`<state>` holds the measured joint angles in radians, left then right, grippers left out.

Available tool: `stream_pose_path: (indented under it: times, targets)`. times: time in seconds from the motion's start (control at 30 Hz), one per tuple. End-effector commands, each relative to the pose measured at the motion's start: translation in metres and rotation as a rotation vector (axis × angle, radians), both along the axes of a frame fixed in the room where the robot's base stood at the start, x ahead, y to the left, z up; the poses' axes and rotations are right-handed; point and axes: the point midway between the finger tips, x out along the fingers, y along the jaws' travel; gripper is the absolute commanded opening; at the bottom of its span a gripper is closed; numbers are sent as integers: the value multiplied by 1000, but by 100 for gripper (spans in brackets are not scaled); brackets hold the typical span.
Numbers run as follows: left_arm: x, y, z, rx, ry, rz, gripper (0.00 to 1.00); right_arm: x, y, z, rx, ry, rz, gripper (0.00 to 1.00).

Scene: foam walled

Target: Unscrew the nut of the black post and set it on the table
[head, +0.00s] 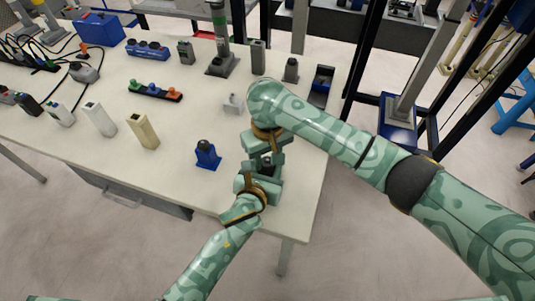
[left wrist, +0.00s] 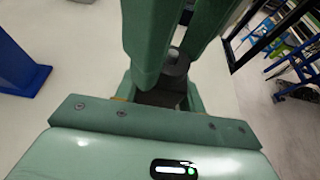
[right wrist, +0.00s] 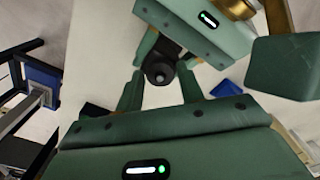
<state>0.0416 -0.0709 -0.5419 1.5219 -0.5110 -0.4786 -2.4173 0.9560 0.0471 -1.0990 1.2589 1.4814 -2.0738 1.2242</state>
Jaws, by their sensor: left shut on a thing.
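My left gripper (head: 262,178) is shut on the black post near the table's right front edge. The black post (left wrist: 165,97) shows between its fingers in the left wrist view. A round dark top piece, likely the nut (left wrist: 176,70), sits on it with a small grey pin at its centre. My right gripper (right wrist: 160,85) is above, pointing down. Its fingers are open on either side of the round nut (right wrist: 160,73), with small gaps visible. In the head view the right arm and grippers hide most of the post.
A blue post with a dark top (head: 207,153) stands left of my grippers. A beige block (head: 142,131), a white block (head: 99,119) and a small grey piece (head: 233,103) stand on the table (head: 185,195). Free tabletop lies in front of the blue post.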

Motion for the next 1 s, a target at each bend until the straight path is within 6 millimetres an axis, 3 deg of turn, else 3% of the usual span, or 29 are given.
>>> stream_pose_path:
  times: [0.03, 0.1, 0.13, 0.17, 0.23, 0.53, 0.8, 1.0]
  targets:
    - [0, 0, 0, 0, 0, 0, 0, 0, 0, 0, 0, 0, 0, 22]
    - [0, 0, 0, 0, 0, 0, 0, 0, 0, 0, 0, 0, 0, 3]
    - [0, 0, 0, 0, 0, 0, 0, 0, 0, 0, 0, 0, 0, 2]
    - [0, 0, 0, 0, 0, 0, 0, 0, 0, 0, 0, 0, 0, 32]
    - [0, 0, 0, 0, 0, 0, 0, 0, 0, 0, 0, 0, 0, 51]
    - [0, 0, 0, 0, 0, 0, 0, 0, 0, 3, 0, -1, 0, 51]
    - [0, 0, 0, 0, 0, 0, 0, 1, 0, 39, 0, -3, 0, 51]
    - [0, 0, 0, 0, 0, 0, 0, 0, 0, 46, 0, 0, 0, 51]
